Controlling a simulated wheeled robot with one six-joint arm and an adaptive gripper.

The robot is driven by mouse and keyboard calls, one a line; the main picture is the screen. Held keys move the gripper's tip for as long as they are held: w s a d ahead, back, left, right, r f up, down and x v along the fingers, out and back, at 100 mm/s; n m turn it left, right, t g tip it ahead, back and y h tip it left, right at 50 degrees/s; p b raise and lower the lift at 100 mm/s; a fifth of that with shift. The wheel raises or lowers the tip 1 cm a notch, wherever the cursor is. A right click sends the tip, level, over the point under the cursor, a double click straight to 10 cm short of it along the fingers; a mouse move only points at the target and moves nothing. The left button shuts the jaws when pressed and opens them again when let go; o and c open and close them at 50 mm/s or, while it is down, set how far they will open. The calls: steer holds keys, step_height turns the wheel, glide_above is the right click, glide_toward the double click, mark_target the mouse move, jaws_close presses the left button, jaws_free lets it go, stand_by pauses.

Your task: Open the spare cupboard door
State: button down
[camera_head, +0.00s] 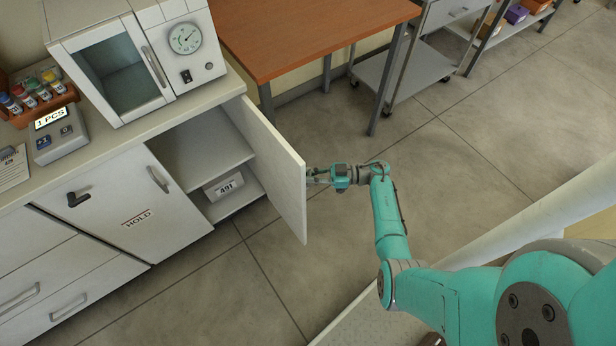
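The cupboard door (267,155) stands swung wide open, its free edge pointing out into the room. Its inner side and thin edge show; its outer face and any handle there are hidden from this view. My gripper (315,175) is at the outer side of the door, close against its free edge. The fingers are small and partly hidden, so I cannot tell whether they are open or shut on a handle. The cupboard interior (205,150) shows a shelf, and a white box marked 491 (224,186) sits below it.
A closed door marked HOLD (145,212) with a handle is left of the opening. An incubator (135,60) and a small counter device (58,135) stand on the worktop. An orange table (310,30) and a cart (410,75) are behind. Floor in front is clear.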

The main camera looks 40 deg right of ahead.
steer(key=c, duration=1.2)
jaws_free()
steer(key=v, duration=1.2)
